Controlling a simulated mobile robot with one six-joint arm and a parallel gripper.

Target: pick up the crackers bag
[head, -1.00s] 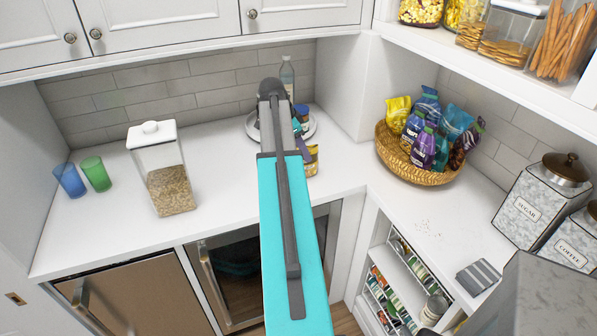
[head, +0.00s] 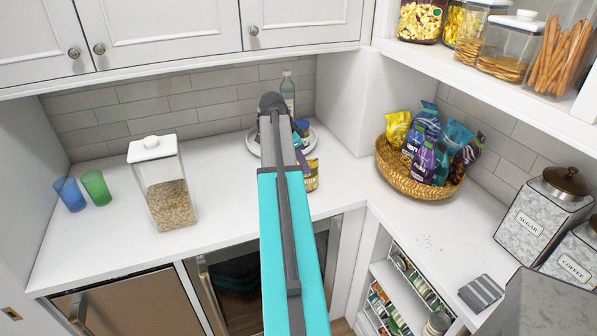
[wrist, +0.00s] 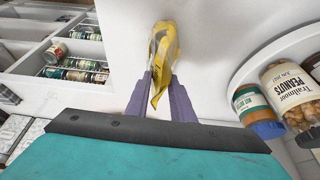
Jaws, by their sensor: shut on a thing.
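The crackers bag (wrist: 164,45) is yellow and partly see-through, seen nearly edge-on in the wrist view. My gripper (wrist: 160,80) is shut on it, with one purple finger on each side. In the head view the bag (head: 312,176) shows as a small yellow patch just right of my arm, in front of the round tray. My arm hides part of the bag and most of the gripper there. I cannot tell whether the bag still touches the counter.
A round tray (head: 313,139) with jars and a bottle (head: 287,88) stands close behind the bag. The peanuts jar (wrist: 290,88) is near the gripper's right. A cereal container (head: 166,195) and two cups stand left. A snack basket (head: 405,181) is right. The counter between is clear.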

